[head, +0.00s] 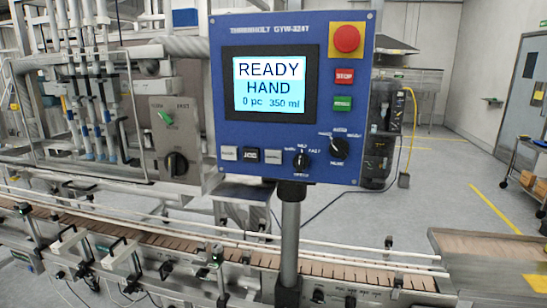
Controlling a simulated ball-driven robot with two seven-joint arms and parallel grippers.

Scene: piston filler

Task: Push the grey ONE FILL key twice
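The blue control panel (220,100) stands upright on a grey post (290,235) in the middle of the head view. Its lit screen (269,83) reads READY, HAND, 0 pc and 350 ml. Below the screen is a row of three small keys: a light grey key on the left (229,153), a black key in the middle (251,155) and a light grey key on the right (273,157). Their lettering is too small to read, so I cannot tell which is ONE FILL. Nothing covers the keys. Neither of my grippers is in view.
The panel also carries a red mushroom button (346,39), a red STOP key (344,76), a green key (342,103) and two black knobs (301,160) (340,149). A conveyor (190,243) with rails runs below. A grey switch box (175,140) is at left.

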